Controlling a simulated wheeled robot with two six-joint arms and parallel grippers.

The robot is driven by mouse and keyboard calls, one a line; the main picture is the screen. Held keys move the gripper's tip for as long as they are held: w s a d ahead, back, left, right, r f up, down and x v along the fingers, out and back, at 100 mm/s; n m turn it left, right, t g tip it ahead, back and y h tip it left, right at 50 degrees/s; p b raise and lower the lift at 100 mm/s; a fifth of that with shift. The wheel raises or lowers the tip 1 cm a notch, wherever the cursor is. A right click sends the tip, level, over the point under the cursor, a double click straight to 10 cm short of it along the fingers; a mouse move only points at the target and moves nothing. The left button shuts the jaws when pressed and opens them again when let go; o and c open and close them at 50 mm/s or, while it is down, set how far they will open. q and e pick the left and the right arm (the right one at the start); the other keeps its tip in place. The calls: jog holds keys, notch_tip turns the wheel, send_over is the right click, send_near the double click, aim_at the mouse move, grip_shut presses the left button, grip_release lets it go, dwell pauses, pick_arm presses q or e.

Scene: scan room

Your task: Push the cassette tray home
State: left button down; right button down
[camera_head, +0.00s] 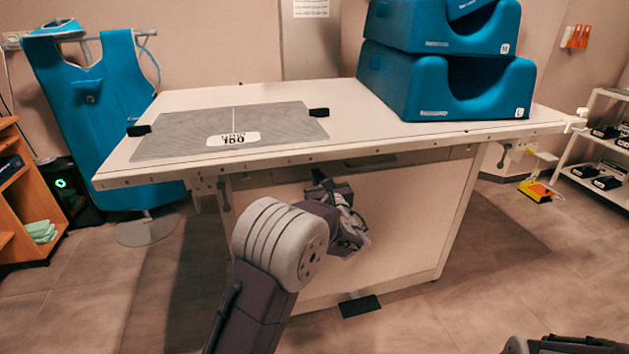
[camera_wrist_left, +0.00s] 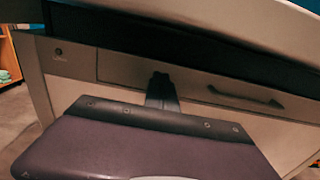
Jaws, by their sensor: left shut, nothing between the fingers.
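The cassette tray's pale front panel (camera_wrist_left: 205,88), with a dark bar handle (camera_wrist_left: 245,98) on its right part, shows under the table top in the wrist view. My left gripper (camera_wrist_left: 161,84) is shut and empty. Its fingertips overlap the panel left of the handle; I cannot tell whether they touch it. In the head view my left gripper (camera_head: 318,178) is under the table's front edge, partly hidden by my own wrist. How far the tray sticks out cannot be told. My right gripper is not in view.
The white table (camera_head: 350,110) bears a grey detector plate (camera_head: 205,120) and blue foam blocks (camera_head: 450,82). A blue apron (camera_head: 90,110) hangs at left. A black foot pedal (camera_head: 360,306) lies on the floor below. The floor at front right is clear.

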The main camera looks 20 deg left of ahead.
pick_arm(q)
jog(key=p+v, duration=0.3)
jog(key=v, duration=0.6)
jog(key=s+a+n+g+y, duration=0.3)
jog(key=s+a+n+g, duration=0.4)
jog(key=a, duration=0.5)
jog(key=s+a+f+n+g+h, duration=0.3)
jog(key=s+f+n+g, duration=0.45)
jog(key=s, duration=0.65)
jog(key=s+d+f+n+h, duration=0.5)
jog(key=s+d+f, duration=0.15)
jog(key=f, duration=0.25)
jog(key=d+f+n+h, duration=0.3)
jog(key=d+n+h, duration=0.2)
jog(key=d+n, duration=0.3)
jog(key=d+r+p, duration=0.1)
jog(key=r+p, duration=1.7)
jog(key=w+d+r+n+t+p, duration=0.1)
jog(key=d+r+p, duration=0.1)
jog(key=r+p, duration=1.5)
jog(key=shift+w+r+h+p, duration=0.35)
jog(key=shift+r+h+p, duration=0.05)
jog(key=shift+r, duration=0.1)
